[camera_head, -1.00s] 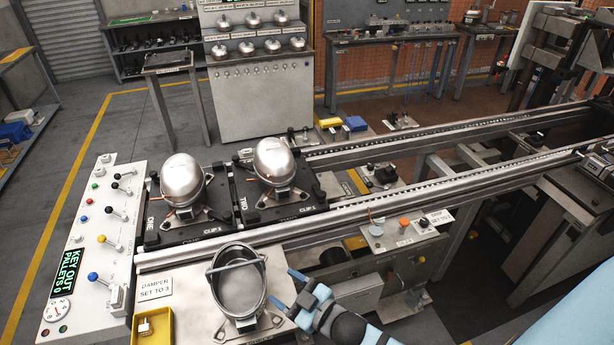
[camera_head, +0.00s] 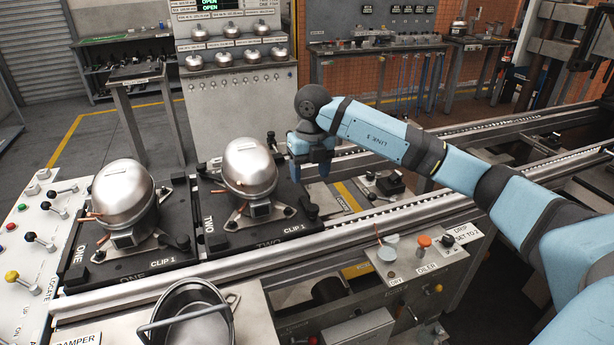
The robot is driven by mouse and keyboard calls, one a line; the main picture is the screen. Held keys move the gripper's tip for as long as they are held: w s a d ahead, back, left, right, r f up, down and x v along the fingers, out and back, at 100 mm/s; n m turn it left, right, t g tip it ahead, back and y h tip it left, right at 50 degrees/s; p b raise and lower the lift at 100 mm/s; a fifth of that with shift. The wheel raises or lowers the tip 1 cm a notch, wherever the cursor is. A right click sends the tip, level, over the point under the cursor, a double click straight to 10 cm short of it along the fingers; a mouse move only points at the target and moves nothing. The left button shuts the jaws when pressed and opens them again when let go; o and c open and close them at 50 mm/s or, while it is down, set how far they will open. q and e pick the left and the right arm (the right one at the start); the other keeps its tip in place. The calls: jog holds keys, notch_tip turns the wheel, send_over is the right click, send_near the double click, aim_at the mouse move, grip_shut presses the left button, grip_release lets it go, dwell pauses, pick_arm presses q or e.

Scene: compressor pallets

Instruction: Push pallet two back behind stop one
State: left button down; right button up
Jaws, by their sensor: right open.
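Pallet two (camera_head: 270,231) is a black plate marked TWO and CLIP 1, lying across the conveyor rails. It carries a silver dome compressor (camera_head: 249,168). Pallet one (camera_head: 150,266), marked ONE, lies just left of it with its own silver compressor (camera_head: 125,193); a narrow dark gap shows between the plates. My right gripper (camera_head: 314,172) is open, pointing down just beyond the right side of pallet two, near its far right corner. Whether it touches the pallet I cannot tell. I cannot make out stop one. My left gripper is not in view.
A control panel with levers (camera_head: 30,240) stands at the left. A black pan with a handle (camera_head: 190,318) is on the near bench. A small station with knobs (camera_head: 415,258) sits in front of the rails. The rails (camera_head: 400,212) are clear of pallets to the right.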

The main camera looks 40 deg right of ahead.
aim_at(314, 206)
jog(key=shift+h, duration=0.3)
jog(key=f, duration=0.9)
jog(key=d+f+b, duration=0.1)
jog(key=f, duration=0.3)
jog(key=shift+w+d+f, duration=0.1)
jog(key=shift+f, duration=0.1)
jog(key=shift+c, duration=0.2)
grip_shut()
jog(key=shift+d, duration=0.15)
